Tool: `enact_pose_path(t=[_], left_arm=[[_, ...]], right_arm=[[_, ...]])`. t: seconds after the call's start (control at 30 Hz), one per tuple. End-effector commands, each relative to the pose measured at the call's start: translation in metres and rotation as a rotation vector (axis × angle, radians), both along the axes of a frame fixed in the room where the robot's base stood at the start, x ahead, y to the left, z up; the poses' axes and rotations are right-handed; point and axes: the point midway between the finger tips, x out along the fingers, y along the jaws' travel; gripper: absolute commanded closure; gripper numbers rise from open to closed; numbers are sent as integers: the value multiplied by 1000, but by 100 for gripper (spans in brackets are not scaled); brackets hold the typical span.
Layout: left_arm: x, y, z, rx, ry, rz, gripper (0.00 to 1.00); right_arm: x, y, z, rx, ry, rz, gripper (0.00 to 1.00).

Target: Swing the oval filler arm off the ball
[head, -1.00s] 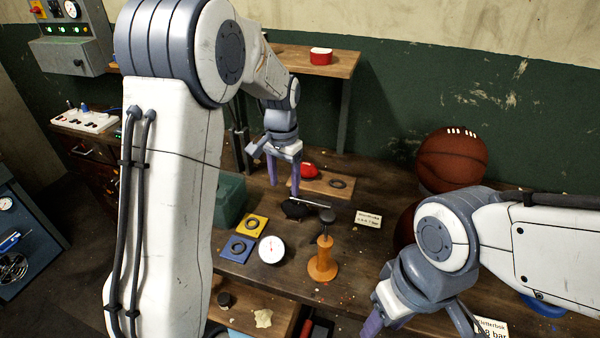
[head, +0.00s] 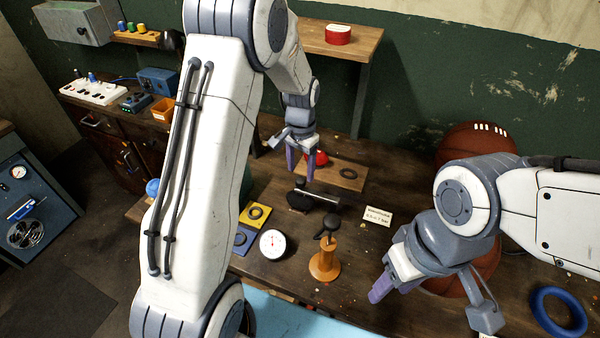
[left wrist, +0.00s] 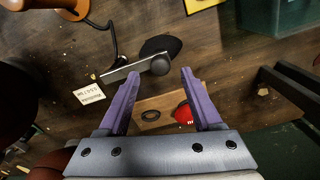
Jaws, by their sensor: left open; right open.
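A short pale metal bar with a dark round knob (left wrist: 160,65), which looks like the filler arm, lies over a flat black oval piece (left wrist: 158,45) in the left wrist view. In the head view the bar (head: 322,196) crosses the black oval piece (head: 299,202) on the bench. I cannot tell if a ball is under it. My left gripper (head: 301,172) is open, pointing down just behind the bar; in the left wrist view its purple fingers (left wrist: 160,74) are apart with nothing between them. My right gripper (head: 388,288) is open at the right, beside the brown balls.
An orange pump-like stand (head: 325,262), a white dial (head: 273,244) and yellow (head: 256,214) and blue pads stand in front. A wooden board (head: 345,176) with a black ring and red object lies behind. Brown balls (head: 478,142) and a blue ring (head: 559,311) are at right.

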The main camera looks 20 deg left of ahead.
Motion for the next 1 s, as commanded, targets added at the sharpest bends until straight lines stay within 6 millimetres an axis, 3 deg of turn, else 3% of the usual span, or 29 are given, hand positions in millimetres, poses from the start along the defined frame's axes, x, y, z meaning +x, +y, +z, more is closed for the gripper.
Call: enact_pose_path(t=[0.2,0.57,0.6,0.7,0.77,1.0], left_arm=[[-1,1,-27,0,2,2,34],[-1,3,-34,0,-1,5,34],[-1,3,-34,0,-1,4,41],[-1,3,-34,0,-1,4,80],[-1,3,-34,0,-1,4,100],[-1,3,-34,0,-1,4,100]], right_arm=[[0,0,8,0,0,-1,50],[0,0,8,0,0,-1,50],[0,0,8,0,0,-1,50],[0,0,8,0,0,-1,50],[0,0,8,0,0,0,50],[0,0,8,0,0,-1,50]])
